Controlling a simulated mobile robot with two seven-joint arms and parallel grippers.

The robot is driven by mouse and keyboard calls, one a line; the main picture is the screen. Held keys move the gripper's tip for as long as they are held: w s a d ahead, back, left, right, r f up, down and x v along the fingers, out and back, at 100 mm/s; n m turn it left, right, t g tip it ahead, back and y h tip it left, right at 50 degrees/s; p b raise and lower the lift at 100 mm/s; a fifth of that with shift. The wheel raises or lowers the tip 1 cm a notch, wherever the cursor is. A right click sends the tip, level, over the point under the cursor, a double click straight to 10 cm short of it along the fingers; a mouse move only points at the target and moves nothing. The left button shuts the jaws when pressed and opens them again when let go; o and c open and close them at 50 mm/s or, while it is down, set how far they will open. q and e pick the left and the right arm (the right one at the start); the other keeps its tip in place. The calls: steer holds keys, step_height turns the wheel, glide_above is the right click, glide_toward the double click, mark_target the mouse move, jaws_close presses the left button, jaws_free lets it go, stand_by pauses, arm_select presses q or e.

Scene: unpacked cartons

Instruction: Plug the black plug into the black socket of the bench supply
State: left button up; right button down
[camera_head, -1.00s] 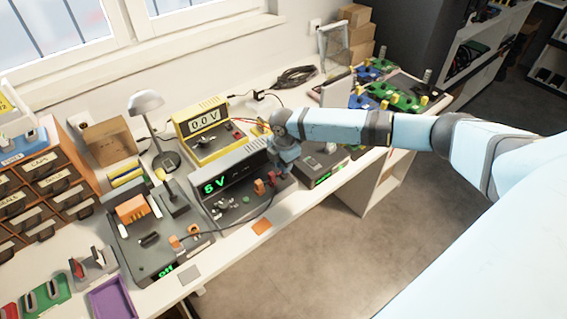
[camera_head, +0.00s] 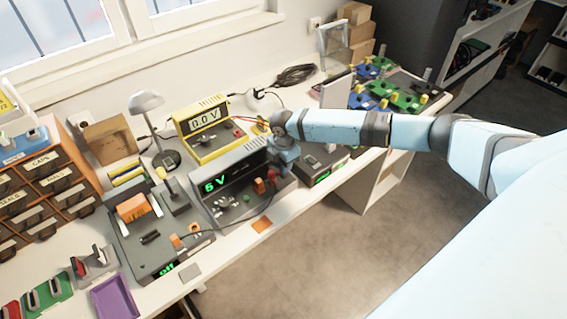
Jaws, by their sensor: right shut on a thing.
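My right gripper (camera_head: 284,168) points down at the supply's right end, beside the red parts. It is shut on the black plug, which is mostly hidden by the fingers and dark surroundings. The black socket cannot be made out. A dark cable (camera_head: 243,217) loops across the supply's front toward the left unit. My left gripper is out of view.
A yellow meter (camera_head: 201,137) reading 0.0 V stands behind the supply. A grey unit (camera_head: 137,258) with orange parts is to its left, below a lamp (camera_head: 145,103). Another dark unit (camera_head: 324,165) is close on the right. The bench front edge has little free room.

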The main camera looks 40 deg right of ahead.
steer(key=shift+f, duration=0.3)
stand_by(0.7)
steer(key=c, duration=1)
jaws_free()
